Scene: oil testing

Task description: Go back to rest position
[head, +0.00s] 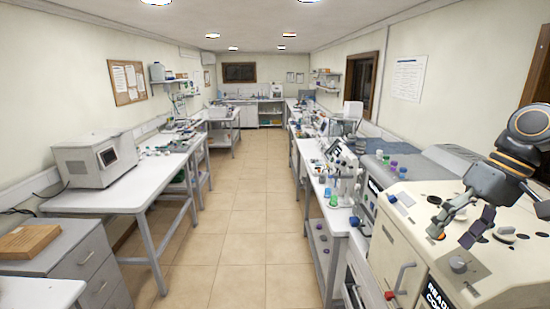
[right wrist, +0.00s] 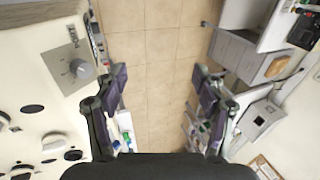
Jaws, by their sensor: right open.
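My left gripper is not in view.
A white bench (head: 310,150) with bottles and instruments runs along the right. A white table (head: 100,200) with a grey device stands left. The tiled aisle (head: 235,210) is clear.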

